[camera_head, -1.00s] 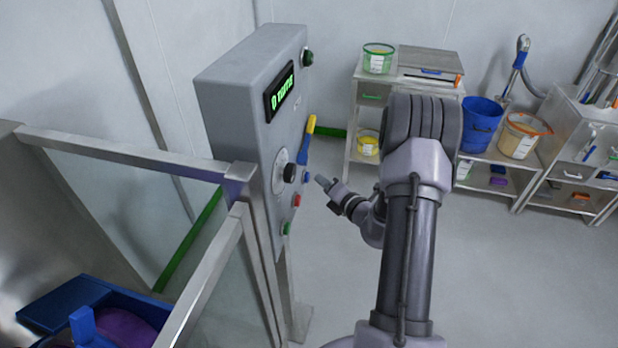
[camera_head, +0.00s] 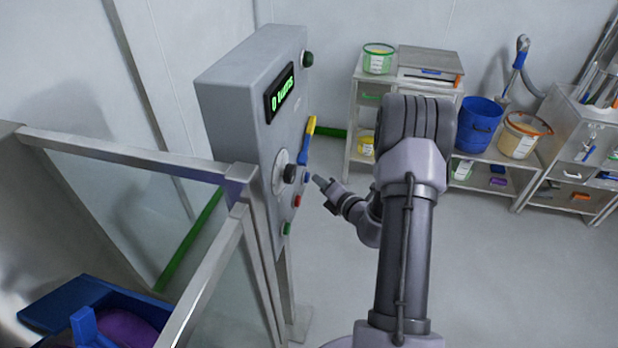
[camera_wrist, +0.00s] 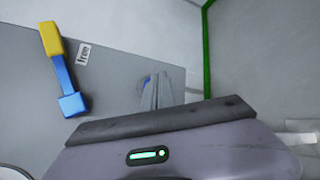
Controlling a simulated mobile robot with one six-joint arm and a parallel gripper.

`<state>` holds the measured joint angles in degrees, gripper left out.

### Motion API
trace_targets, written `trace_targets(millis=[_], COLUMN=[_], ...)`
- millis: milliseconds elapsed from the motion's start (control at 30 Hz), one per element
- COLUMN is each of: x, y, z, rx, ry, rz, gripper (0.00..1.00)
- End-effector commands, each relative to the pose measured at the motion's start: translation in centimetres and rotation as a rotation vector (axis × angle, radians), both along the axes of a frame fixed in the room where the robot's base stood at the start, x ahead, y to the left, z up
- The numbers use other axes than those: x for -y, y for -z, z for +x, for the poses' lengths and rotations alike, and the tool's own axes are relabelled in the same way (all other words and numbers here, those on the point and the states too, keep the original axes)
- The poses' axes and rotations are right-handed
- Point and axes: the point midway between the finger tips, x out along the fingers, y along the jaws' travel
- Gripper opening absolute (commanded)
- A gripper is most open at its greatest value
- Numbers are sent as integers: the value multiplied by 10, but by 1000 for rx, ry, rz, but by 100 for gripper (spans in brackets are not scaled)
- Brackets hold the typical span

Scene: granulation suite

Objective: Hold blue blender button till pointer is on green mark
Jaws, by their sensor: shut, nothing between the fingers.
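The grey blender control panel (camera_head: 235,110) stands left of my arm. Its small blue button (camera_head: 307,178) is on the front face, right of a pale round dial (camera_head: 279,172) with a black knob (camera_head: 290,173). The dial's pointer and any green mark cannot be made out from this angle. My gripper (camera_head: 317,180) is shut and empty, its tips pointing at the blue button with what looks like a small gap. In the wrist view the gripper's fingers (camera_wrist: 157,93) cover most of the blue button (camera_wrist: 147,79); contact cannot be told.
A yellow and blue lever (camera_head: 310,131) sits above the button, beside a "free" label (camera_wrist: 83,54). A red button (camera_head: 297,201) and green button (camera_head: 287,229) lie below. The green display (camera_head: 282,92) reads "0 turns". A metal-framed glass guard (camera_head: 130,150) stands left.

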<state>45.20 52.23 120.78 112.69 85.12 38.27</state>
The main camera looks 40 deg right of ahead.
Motion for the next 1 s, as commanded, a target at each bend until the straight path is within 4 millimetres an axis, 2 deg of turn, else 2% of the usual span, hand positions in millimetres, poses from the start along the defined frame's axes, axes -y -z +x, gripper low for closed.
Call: trace_targets(millis=[1000], x=[-7], y=[0], z=[8], rx=[0], ry=[0], rz=[0], gripper=[0])
